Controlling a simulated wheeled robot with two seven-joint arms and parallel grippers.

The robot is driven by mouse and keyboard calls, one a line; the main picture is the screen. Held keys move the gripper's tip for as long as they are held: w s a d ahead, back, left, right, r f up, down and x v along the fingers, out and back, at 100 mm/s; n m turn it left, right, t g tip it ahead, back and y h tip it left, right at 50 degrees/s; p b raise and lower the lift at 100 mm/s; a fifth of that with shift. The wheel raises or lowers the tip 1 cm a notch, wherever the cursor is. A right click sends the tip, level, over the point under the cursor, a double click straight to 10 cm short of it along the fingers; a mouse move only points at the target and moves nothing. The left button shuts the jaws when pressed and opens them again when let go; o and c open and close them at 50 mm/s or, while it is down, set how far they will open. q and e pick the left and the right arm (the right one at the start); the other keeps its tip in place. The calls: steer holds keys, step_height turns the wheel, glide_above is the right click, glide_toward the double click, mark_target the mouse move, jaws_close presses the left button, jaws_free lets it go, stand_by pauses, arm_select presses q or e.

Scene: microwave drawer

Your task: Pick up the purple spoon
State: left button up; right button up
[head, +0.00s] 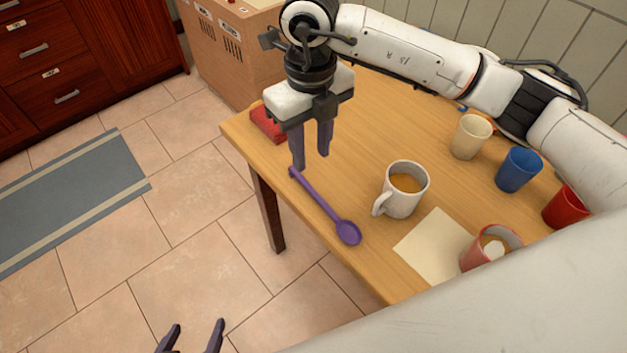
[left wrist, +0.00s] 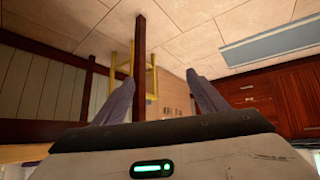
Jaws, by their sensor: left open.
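The purple spoon (head: 325,208) lies on the wooden table near its left edge, its bowl toward the front and its handle end toward the back. My right gripper (head: 311,161) points down over the table at the spoon's handle end. Its fingers are apart with a gap between them, and nothing shows held; whether a finger touches the handle is unclear. My left gripper (head: 194,337) is low at the bottom of the head view, off the table over the floor, open and empty.
A white mug (head: 404,190) stands right of the spoon. Beige (head: 470,137), blue (head: 519,170) and red (head: 566,207) cups stand further right. A reddish mug (head: 490,246) is beside a cream sheet (head: 434,246). A red object (head: 267,124) lies behind the right gripper.

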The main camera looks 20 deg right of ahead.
mark_target(309, 186)
steer(key=f, duration=0.3)
steer(key=shift+s+f, duration=0.4)
steer(key=shift+f, duration=0.4)
steer(key=f, duration=0.4)
steer(key=shift+w+a+f+p, duration=0.2)
steer(key=shift+w+p, duration=0.2)
arm_select(q)
steer(key=shift+s, duration=0.65)
arm_select(e)
steer(key=shift+f, duration=0.3)
steer(key=shift+c, duration=0.5)
steer(key=c, duration=0.7)
arm_select(q)
steer(key=shift+s+a, duration=0.1)
steer(key=shift+s, duration=0.05)
arm_select(e)
steer(key=shift+w, duration=0.1)
jaws_close()
